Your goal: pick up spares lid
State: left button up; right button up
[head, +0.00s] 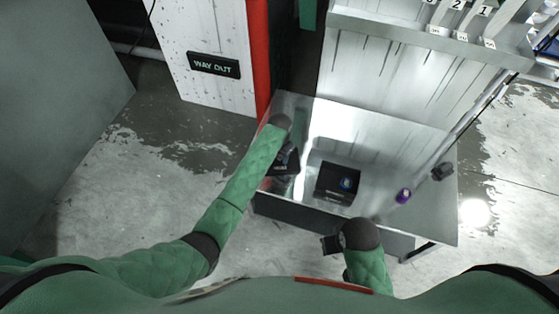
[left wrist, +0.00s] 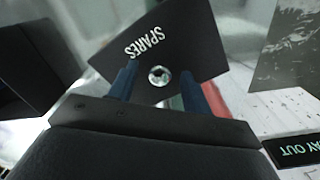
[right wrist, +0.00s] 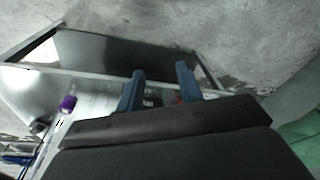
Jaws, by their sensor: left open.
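The spares lid (left wrist: 180,40) is a flat black panel with white SPARES lettering and a small round metallic knob (left wrist: 159,76).
A black box (head: 337,183) with a round bluish thing sits mid-bench. A purple-topped item (head: 404,195) and a small dark block (head: 442,171) are to the right. A red post (head: 258,60) and a WAY OUT sign (head: 213,65) stand behind left. The bench (head: 432,215) is bare at front right.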

pick_arm(q)
jog(key=c, duration=1)
grip_shut()
jog(key=shift+r, duration=0.1)
